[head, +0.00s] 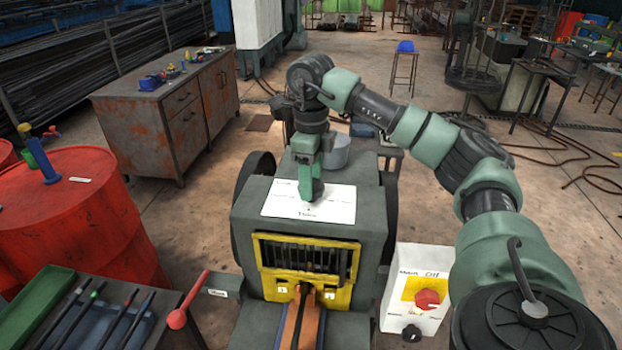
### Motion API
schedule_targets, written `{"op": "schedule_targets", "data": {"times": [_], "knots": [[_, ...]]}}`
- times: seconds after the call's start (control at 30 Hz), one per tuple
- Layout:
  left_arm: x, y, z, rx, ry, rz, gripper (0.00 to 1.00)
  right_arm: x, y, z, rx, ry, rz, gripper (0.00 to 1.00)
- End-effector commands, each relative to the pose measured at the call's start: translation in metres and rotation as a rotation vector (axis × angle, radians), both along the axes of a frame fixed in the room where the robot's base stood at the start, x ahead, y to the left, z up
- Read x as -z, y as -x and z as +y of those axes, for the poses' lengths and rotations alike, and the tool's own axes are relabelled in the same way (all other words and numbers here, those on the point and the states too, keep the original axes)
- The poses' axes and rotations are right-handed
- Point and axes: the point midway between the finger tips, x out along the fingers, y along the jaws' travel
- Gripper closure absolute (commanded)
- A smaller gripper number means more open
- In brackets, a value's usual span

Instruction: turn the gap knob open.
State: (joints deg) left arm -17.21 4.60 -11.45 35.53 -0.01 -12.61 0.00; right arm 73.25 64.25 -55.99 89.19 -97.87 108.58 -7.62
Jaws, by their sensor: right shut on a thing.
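A grey machine (350,215) stands in front of me with a white printed plate (338,203) on its top. My right gripper (309,192) points down onto this plate, with my arm reaching in from the right. It is shut on the gap knob, which the fingers and wrist hide almost fully, so its setting cannot be read. My left gripper is not in view.
The machine has a yellow-framed front opening (262,262) and a red-balled lever (178,318) at its left. A white control box (415,275) with a red knob (427,299) is at the right. Red drums (95,215) and a tool tray (45,305) are at the left.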

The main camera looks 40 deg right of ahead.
Motion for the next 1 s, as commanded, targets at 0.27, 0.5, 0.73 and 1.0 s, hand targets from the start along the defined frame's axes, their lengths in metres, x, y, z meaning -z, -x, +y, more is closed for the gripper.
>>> {"op": "schedule_targets", "data": {"times": [0.27,0.5,0.73,1.0], "knots": [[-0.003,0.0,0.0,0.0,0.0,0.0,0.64,0.0,0.0,0.0,0.261,0.001,0.0,0.89],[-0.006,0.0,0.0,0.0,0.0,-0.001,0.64,0.0,0.0,0.0,0.489,0.001,0.001,0.89],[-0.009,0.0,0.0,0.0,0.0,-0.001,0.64,-0.001,0.0,0.0,0.708,0.001,-0.001,0.89],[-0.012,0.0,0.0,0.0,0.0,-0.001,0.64,-0.001,0.0,0.0,0.963,0.001,-0.001,0.89]]}}
